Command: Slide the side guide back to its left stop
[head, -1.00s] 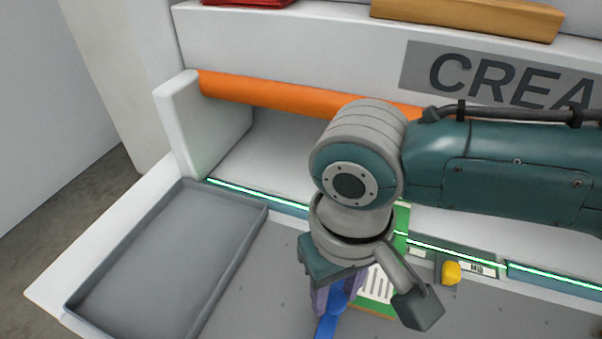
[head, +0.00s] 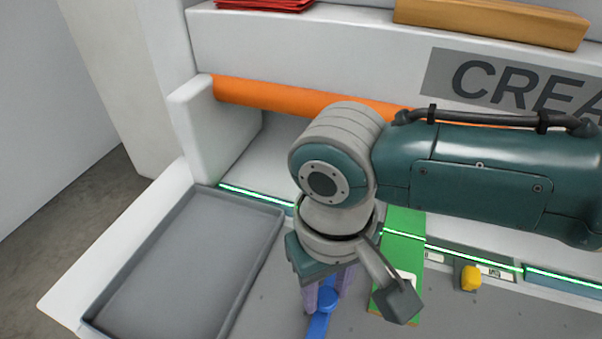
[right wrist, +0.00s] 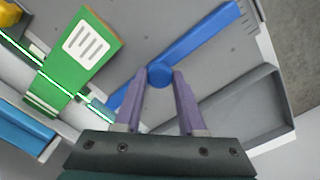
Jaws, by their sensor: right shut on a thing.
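The side guide is a blue bar (head: 318,325) with a round knob, lying on the grey bed; it shows at full length in the right wrist view (right wrist: 203,42). My right gripper (head: 328,288) points down with its purple fingers on both sides of the knob (right wrist: 160,75), shut on it. My arm hides much of the guide in the head view. The left stop cannot be made out. My left gripper is not in view.
A green block (head: 404,221) with a white label stands right of the guide, with a gap between. A shallow grey tray (head: 185,265) lies to the left. A yellow knob (head: 471,277) is at the right. An orange roller (head: 290,98) runs along the back.

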